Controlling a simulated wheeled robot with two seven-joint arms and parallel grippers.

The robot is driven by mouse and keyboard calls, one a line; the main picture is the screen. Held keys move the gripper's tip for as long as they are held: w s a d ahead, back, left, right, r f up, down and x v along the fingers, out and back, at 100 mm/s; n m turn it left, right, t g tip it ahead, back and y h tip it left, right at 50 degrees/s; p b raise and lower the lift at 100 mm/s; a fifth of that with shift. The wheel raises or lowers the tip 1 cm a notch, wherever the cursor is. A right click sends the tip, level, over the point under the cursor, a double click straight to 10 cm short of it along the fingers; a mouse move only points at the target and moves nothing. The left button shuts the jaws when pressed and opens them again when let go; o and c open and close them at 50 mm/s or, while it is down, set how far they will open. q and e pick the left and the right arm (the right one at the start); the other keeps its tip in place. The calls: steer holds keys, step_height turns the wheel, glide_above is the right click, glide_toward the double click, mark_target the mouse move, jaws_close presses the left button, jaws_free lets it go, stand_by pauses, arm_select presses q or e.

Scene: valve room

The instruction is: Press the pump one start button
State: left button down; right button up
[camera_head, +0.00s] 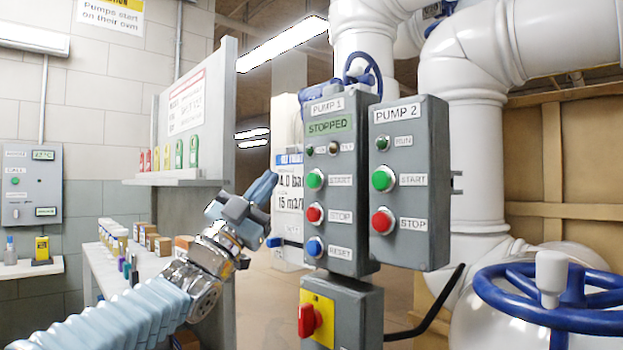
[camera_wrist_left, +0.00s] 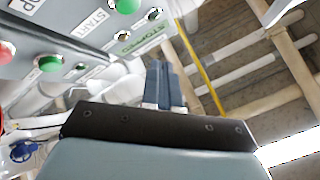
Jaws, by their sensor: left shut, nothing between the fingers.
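The grey PUMP 1 box (camera_head: 342,235) hangs in the middle of the head view with a "STOPPED" label. Its green start button (camera_head: 314,180) sits above a red stop button (camera_head: 314,214) and a blue reset button (camera_head: 315,247). My left gripper (camera_head: 268,184) is to the left of this box, shut and empty, with its blue fingers pointing up and right, apart from the buttons. In the left wrist view the shut fingers (camera_wrist_left: 163,85) stand beside the panel, and a green button (camera_wrist_left: 125,5) labelled START shows at the upper left. My right gripper is in neither view.
The PUMP 2 box (camera_head: 410,250) stands right beside PUMP 1, with its own green and red buttons. A red rotary switch (camera_head: 309,320) on a yellow plate is below. A blue handwheel (camera_head: 550,315) is at the lower right. A shelf with small items (camera_head: 140,265) is at left.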

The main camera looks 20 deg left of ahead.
mark_target(314, 181)
arm_select(q)
steer(key=w+d+p, duration=0.1)
steer(key=w+d, duration=0.1)
steer(key=w, duration=0.4)
steer(key=shift+d, duration=0.25)
stand_by(1.8)
steer(key=shift+w+d, duration=0.15)
steer(key=shift+w, duration=0.15)
steer(key=shift+w+d, duration=0.15)
steer(key=shift+w, duration=0.3)
stand_by(0.6)
steer(key=shift+s, duration=0.15)
steer(key=shift+s+a+b, duration=0.3)
steer(key=shift+s+b, duration=0.25)
steer(key=shift+s, duration=0.1)
